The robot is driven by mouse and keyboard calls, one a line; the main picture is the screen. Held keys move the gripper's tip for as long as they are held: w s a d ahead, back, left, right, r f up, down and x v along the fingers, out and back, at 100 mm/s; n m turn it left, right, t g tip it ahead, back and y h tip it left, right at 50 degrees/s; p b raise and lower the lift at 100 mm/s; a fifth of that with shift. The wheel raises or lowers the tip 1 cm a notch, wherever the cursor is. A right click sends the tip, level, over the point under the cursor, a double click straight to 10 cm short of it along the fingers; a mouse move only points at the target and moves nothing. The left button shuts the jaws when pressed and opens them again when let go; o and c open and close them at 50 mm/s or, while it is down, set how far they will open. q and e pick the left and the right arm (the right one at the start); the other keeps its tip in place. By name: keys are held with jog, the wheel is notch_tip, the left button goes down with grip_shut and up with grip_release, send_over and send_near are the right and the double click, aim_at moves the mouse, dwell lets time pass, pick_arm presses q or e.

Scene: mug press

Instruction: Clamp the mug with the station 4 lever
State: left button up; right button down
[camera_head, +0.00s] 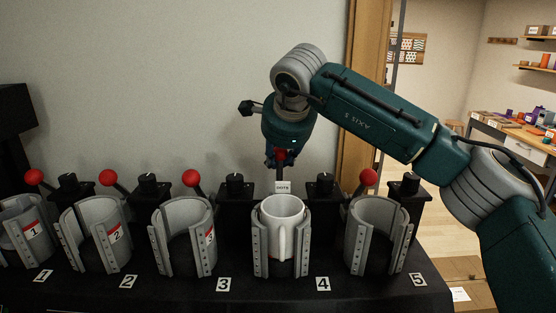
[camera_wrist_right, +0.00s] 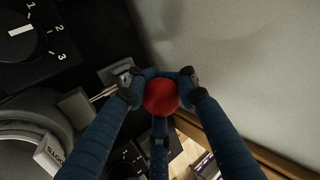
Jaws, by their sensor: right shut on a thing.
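A white mug (camera_head: 284,222) stands upright in the station 4 clamp (camera_head: 260,245), its handle facing me between the two grey jaws. I cannot tell whether the jaws touch it. My right gripper (camera_head: 281,157) is above and behind the mug, shut on the red ball of the station 4 lever. The red ball (camera_wrist_right: 160,97) shows between its fingers in the right wrist view. Most of the lever's rod is hidden in the head view. My left gripper is not in view.
Clamps of station 3 (camera_head: 168,242) and station 5 (camera_head: 363,240) stand empty on either side. Other red lever balls, such as station 3's (camera_head: 191,178) and station 5's (camera_head: 368,177), stand behind their clamps. A wall is close behind the black table (camera_head: 240,298).

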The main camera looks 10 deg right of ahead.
jog(key=shift+d+f, duration=0.1)
jog(key=shift+f, duration=0.2)
dwell(0.5)
jog(key=c, duration=1.5)
grip_release()
jog(key=shift+o, duration=0.5)
jog(key=shift+d, duration=0.1)
jog(key=shift+r, duration=0.15)
jog(key=shift+r, duration=0.1)
jog(key=v, duration=1.1)
jog(key=shift+s+r, duration=0.2)
jog(key=shift+r, duration=0.1)
